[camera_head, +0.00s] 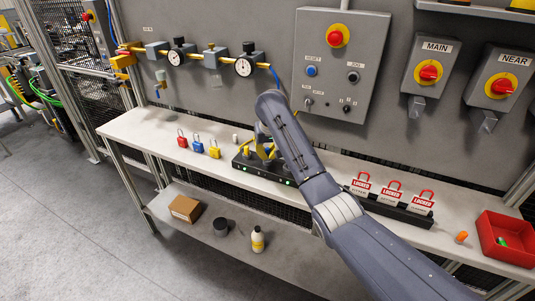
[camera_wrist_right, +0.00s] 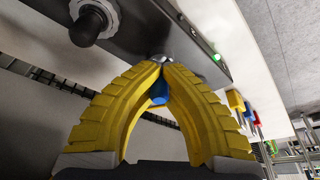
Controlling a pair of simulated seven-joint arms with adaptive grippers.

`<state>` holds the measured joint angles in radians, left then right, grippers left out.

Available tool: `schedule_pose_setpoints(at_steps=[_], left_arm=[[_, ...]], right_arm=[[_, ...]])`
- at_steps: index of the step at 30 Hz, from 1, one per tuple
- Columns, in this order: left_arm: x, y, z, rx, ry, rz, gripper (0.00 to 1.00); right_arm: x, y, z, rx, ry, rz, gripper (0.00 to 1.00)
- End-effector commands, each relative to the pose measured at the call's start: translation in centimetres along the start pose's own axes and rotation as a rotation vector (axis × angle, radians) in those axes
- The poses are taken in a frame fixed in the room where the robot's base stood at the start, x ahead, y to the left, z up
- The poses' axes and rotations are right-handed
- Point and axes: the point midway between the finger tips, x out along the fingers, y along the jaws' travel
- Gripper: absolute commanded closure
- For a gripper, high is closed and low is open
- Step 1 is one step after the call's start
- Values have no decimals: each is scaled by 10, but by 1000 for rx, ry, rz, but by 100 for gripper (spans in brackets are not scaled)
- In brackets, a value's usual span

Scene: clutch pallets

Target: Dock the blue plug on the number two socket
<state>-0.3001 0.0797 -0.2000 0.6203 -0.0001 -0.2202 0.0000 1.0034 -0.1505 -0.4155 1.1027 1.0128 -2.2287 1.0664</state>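The black socket block (camera_head: 284,178) lies on the white bench in the head view, with small green lights on its front face. In the right wrist view the block (camera_wrist_right: 185,28) fills the top, with one green light (camera_wrist_right: 217,57). My right gripper (camera_head: 265,152) is over the block. In the wrist view its yellow fingers (camera_wrist_right: 162,66) come together at the tips around the blue plug (camera_wrist_right: 159,92), mostly hidden between them. A metal end shows at the fingertips, against or very near the block. Socket numbers are unreadable. My left gripper is out of view.
A black knobbed part (camera_wrist_right: 90,22) stands on the block beside the fingers. Red (camera_head: 182,139), blue (camera_head: 197,144) and yellow (camera_head: 214,149) padlocks stand to the left. Red locked tags (camera_head: 391,191) and a red bin (camera_head: 507,238) are at the right. The left bench end is clear.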

Motion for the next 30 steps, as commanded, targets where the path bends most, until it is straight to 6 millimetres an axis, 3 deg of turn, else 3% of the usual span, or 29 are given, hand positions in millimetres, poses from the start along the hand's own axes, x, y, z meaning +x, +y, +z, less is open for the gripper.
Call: schedule_pose_setpoints(at_steps=[30], left_arm=[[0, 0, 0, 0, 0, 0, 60]], right_arm=[[14, 0, 4, 1, 0, -1, 100]])
